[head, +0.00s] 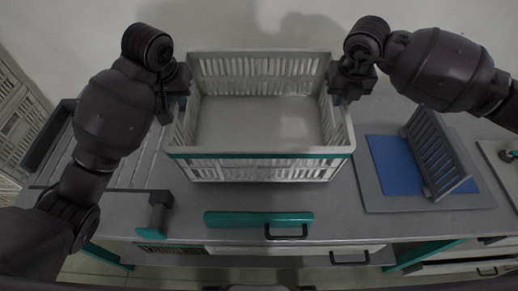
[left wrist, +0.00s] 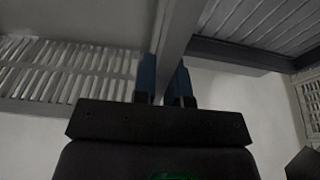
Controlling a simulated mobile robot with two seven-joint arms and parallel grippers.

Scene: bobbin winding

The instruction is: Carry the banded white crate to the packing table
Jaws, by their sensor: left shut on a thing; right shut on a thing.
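The white crate (head: 260,168) has slatted walls and a teal band along its near rim. It stands in the middle of the head view at the worktop and looks empty. My left gripper (head: 181,90) is shut on its left rim. My right gripper (head: 338,88) is shut on its right rim. In the left wrist view, the blue fingers of my left gripper (left wrist: 165,82) close around the crate's rim (left wrist: 178,40). I cannot tell whether the crate's bottom touches the worktop. I cannot tell which surface is the packing table.
A blue mat (head: 396,165) with a grey slatted rack (head: 436,152) lies right of the crate. A teal bar (head: 258,219) lies at the worktop's front edge, above drawers with black handles. A grooved grey surface (head: 125,165) is to the left. Another slatted crate (head: 18,120) shows far left.

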